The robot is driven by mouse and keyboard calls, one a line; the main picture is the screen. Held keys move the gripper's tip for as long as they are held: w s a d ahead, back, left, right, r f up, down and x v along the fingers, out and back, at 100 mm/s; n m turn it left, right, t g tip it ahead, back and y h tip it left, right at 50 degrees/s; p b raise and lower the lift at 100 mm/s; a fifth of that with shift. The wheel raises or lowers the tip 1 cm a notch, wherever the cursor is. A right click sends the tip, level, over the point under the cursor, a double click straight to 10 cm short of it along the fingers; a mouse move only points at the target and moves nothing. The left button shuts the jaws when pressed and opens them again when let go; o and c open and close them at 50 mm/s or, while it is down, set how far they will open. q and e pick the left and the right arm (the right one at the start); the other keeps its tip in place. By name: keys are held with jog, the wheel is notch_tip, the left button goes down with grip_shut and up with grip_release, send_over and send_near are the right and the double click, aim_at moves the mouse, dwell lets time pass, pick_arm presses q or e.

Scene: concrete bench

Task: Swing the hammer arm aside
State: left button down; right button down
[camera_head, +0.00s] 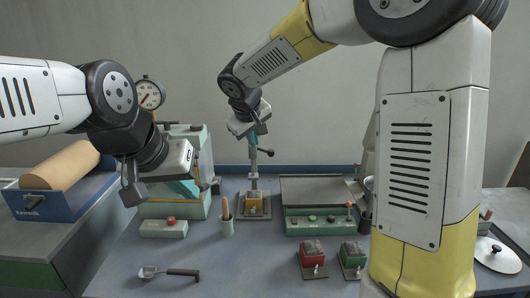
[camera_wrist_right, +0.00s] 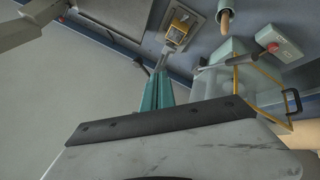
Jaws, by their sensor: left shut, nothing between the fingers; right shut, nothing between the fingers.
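A small stand (camera_head: 265,212) sits at the middle back of the bench, with a yellow block (camera_head: 253,201) on its base, a grey upright (camera_head: 254,172) and a dark-ended lever (camera_head: 267,152) near its top. I cannot tell for sure which part is the hammer arm. My right gripper (camera_head: 254,140) is shut and empty, pointing down at the top of the upright; whether they touch is unclear. In the right wrist view its teal fingers (camera_wrist_right: 157,92) point toward the upright and yellow block (camera_wrist_right: 178,29). My left gripper (camera_head: 187,189) is shut and empty, in front of the pale green machine.
The pale green machine (camera_head: 160,208) has a dial gauge (camera_head: 149,95). A tool cup (camera_head: 227,226) stands beside the stand. A control panel (camera_head: 318,224), red block (camera_head: 313,254) and green block (camera_head: 352,257) are to the right. A scoop (camera_head: 168,272) lies in front. The front middle is clear.

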jog(key=shift+f, duration=0.1)
jog(key=w+d+f, duration=0.3)
jog(key=w+f, duration=0.5)
jog(key=shift+w+d, duration=0.25)
jog(key=shift+w, duration=0.1)
jog(key=shift+d, duration=0.1)
